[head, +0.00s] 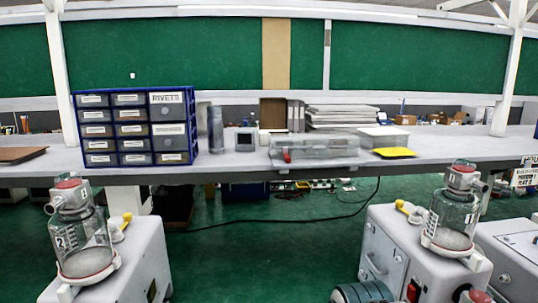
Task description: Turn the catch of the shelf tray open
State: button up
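A clear, greyish lidded tray (325,150) sits on the long grey shelf (230,168) in the middle of the head view. A small red piece (287,156) shows on its front, toward its left end; it looks like the catch, but it is too small to tell how it is turned. The tray's lid looks shut. My gripper and arm are not in view.
A blue drawer cabinet (190,125) stands left of the tray, with a grey bottle (215,130) and a small box between. A yellow cloth (394,152) lies right. Two canister pumps (82,245) (452,215) stand in front, with open green floor between them.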

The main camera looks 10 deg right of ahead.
aim_at(287, 159)
jog(key=k, duration=1.3)
jog(key=u, duration=0.5)
jog(key=i, duration=0.55)
jog(key=u, duration=0.5)
jog(key=i, duration=0.8)
jog(key=z, duration=0.55)
jog(key=i, duration=0.65)
jog(key=z, duration=0.5)
